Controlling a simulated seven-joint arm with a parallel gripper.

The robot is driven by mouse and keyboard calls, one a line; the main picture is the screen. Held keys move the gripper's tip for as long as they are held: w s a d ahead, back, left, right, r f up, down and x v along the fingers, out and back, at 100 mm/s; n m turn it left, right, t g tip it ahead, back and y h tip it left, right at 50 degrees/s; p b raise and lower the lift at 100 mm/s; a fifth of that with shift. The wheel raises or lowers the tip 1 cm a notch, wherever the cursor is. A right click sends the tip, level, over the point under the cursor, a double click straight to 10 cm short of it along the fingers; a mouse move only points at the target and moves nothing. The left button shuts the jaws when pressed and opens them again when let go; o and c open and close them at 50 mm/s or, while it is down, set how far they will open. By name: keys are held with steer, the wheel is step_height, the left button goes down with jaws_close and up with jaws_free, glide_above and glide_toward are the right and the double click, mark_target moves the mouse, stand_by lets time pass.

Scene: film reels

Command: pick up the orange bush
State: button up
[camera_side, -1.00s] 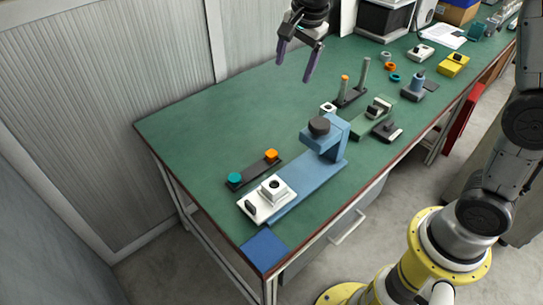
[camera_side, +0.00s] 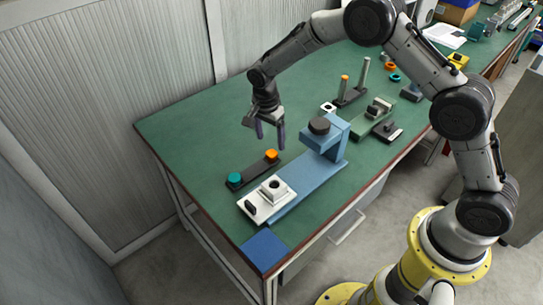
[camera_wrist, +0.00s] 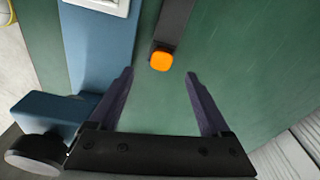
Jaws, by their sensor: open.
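An orange bush (camera_side: 271,156) stands on the far end of a dark strip (camera_side: 252,171), which lies on the green bench left of a blue press. A teal bush (camera_side: 235,179) stands at the strip's near end. My gripper (camera_side: 270,141) points down just above the orange bush, open and empty. In the wrist view the orange bush (camera_wrist: 161,61) shows whole, centred between the two finger lines, just beyond the fingertips. I see no contact. The exact height gap is hard to tell.
The blue press (camera_side: 322,150) with its black knob stands close on the right. A white block (camera_side: 269,197) sits in front of it. A dark base with two posts (camera_side: 349,97) and a green fixture (camera_side: 371,119) stand further back. The bench left of the strip is clear.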

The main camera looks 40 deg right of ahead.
mark_target(271, 153)
steer(key=shift+w+d+f, duration=0.1)
steer(key=shift+d+f, duration=0.05)
steer(key=shift+f, duration=1.45)
steer(key=shift+w+d+f, duration=0.1)
steer(key=shift+d+f, duration=0.05)
steer(key=shift+f, duration=1.4)
jaws_close()
